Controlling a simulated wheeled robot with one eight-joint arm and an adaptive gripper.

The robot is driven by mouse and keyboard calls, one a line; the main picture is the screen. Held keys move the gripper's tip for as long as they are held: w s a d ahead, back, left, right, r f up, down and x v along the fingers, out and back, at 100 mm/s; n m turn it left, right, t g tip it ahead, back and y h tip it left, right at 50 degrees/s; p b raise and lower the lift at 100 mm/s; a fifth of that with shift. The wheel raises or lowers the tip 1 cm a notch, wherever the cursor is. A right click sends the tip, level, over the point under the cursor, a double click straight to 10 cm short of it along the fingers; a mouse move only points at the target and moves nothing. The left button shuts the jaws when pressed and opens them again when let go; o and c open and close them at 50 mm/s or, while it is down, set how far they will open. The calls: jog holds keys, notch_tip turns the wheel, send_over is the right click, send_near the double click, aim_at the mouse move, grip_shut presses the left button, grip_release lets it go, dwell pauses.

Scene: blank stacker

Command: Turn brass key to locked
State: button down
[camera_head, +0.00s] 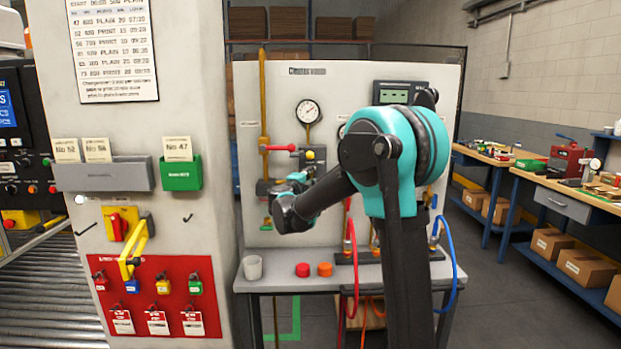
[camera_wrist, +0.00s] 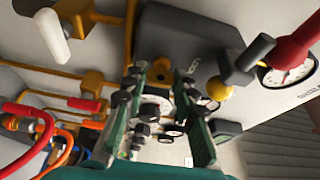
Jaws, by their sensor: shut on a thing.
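My gripper (camera_wrist: 160,88) reaches to the grey box on the upright panel, and its two green fingers stand on either side of a small part at the box's face. The jaws are shut on that part, which I take to be the brass key. The key is mostly hidden between the fingers, so its angle and any locked marking cannot be read. In the head view my gripper (camera_head: 298,181) is small and partly behind my own wrist, in front of the panel (camera_head: 270,110). The grey box (camera_wrist: 190,42) fills the upper middle of the wrist view.
A red lever (camera_head: 281,148) and a gauge (camera_head: 308,111) are close above my gripper.

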jog(key=shift+m, duration=0.3)
dwell(0.4)
jog(key=c, duration=1.2)
grip_release()
jog(key=v, duration=1.2)
jog(key=shift+r, duration=0.1)
